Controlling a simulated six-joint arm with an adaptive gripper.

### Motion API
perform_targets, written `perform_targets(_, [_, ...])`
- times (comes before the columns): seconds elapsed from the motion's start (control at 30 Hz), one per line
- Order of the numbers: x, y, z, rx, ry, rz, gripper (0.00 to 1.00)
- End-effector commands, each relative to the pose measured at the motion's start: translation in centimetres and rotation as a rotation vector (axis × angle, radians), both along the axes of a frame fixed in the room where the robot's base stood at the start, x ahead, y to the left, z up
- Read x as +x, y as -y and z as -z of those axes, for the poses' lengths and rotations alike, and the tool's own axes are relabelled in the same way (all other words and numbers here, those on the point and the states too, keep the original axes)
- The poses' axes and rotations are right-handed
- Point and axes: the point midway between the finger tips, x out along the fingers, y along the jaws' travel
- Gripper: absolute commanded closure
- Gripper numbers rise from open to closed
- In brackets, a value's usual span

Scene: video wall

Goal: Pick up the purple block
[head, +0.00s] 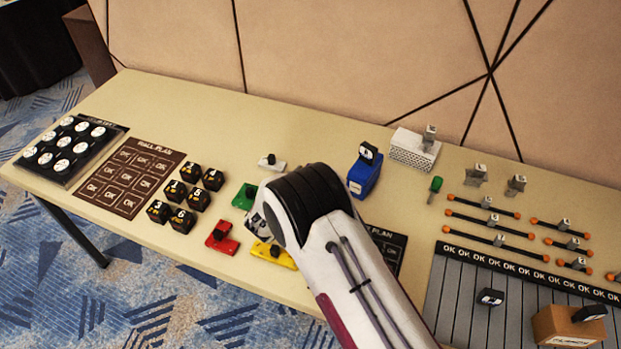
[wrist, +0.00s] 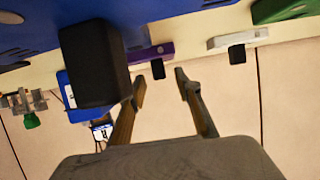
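The purple block (wrist: 154,53) lies on the table in the wrist view, with a small black knob on its side. My gripper (wrist: 160,92) is open in the wrist view, its two fingers apart with nothing between them. The purple block is just beyond the fingertips, roughly ahead of the gap, and apart from them. In the head view my arm hides the purple block and nearly all of the gripper.
A blue piece (wrist: 35,28) with a large black knob (wrist: 92,62) is close on the left in the wrist view. A white block (head: 271,163), green block (head: 243,197), red block (head: 221,240), yellow block (head: 275,256) and blue box (head: 364,178) surround my arm.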

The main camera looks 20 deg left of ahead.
Motion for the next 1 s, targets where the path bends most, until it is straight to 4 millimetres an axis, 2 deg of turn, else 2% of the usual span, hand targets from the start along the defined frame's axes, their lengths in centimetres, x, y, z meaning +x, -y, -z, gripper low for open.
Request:
perform_targets(0.4, [-0.03,-0.01,0.00,0.000,0.000,0.000,0.67])
perform_targets(0.47, [-0.04,-0.01,-0.01,0.000,0.000,0.000,0.80])
perform_targets(0.53, [-0.04,-0.01,-0.01,0.000,0.000,0.000,0.98])
perform_targets(0.57, [-0.04,-0.01,-0.01,0.000,0.000,0.000,1.00])
perform_targets(1.0, [-0.02,-0.03,-0.24,0.000,0.000,-0.001,1.00])
